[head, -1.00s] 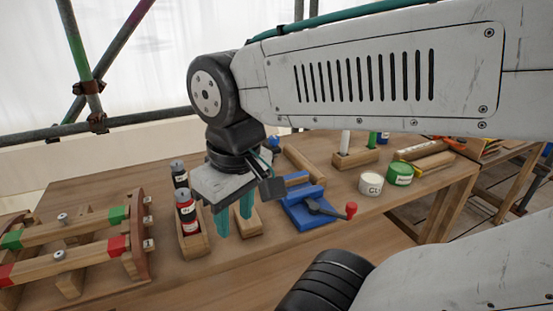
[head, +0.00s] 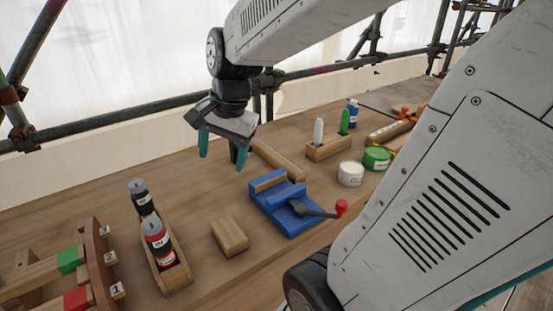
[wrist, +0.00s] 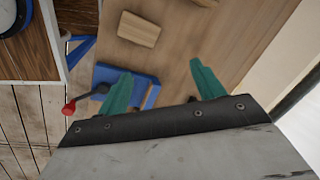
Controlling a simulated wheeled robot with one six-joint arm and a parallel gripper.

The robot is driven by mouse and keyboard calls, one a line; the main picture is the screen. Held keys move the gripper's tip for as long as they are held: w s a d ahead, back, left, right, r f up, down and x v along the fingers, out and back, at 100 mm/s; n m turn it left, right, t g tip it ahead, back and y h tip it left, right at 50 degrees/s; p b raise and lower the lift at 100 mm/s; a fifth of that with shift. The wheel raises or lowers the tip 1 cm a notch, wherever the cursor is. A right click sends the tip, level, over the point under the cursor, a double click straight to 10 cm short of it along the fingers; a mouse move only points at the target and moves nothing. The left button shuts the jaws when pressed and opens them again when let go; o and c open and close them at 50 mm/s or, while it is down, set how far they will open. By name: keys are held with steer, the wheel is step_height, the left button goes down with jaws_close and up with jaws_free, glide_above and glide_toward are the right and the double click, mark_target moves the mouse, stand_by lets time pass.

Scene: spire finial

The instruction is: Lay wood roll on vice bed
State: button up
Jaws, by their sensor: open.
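The blue vice (head: 285,207) stands on the bench with a wooden strip at its far jaw and a red-knobbed handle. It shows partly in the wrist view (wrist: 150,94), behind a finger. A long wooden piece (head: 278,160), which looks like the wood roll, lies on the bench just beyond the vice. I cannot make it out in the wrist view. My gripper (head: 222,158) is open and empty, above the bench to the left of that piece. Both teal fingers show apart in the wrist view (wrist: 163,82).
A wooden block (head: 230,236) lies left of the vice, beside a wooden holder with bottles (head: 158,240). A white tub (head: 351,174), a green tub (head: 376,157) and a marker holder (head: 328,149) stand to the right. Scaffold poles run behind the bench.

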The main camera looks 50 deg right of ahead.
steer(key=w+d+f+m, duration=0.4)
steer(key=w+d+m, duration=0.3)
steer(key=d+m, duration=0.15)
steer(key=m+t+h, duration=0.2)
steer(key=m, duration=1.4)
glide_above(278, 155)
steer(key=s+a, duration=0.2)
steer(key=s, duration=0.1)
steer(key=f, duration=1.1)
steer(key=shift+w+d+f, duration=0.2)
steer(key=shift+f, duration=0.2)
steer(key=shift+m, duration=0.35)
steer(key=x, duration=0.5)
steer(key=d+x, duration=0.1)
steer(key=x, duration=0.1)
steer(key=shift+s+f, duration=0.1)
steer(key=shift+f, duration=0.45)
steer(key=c, duration=1.3)
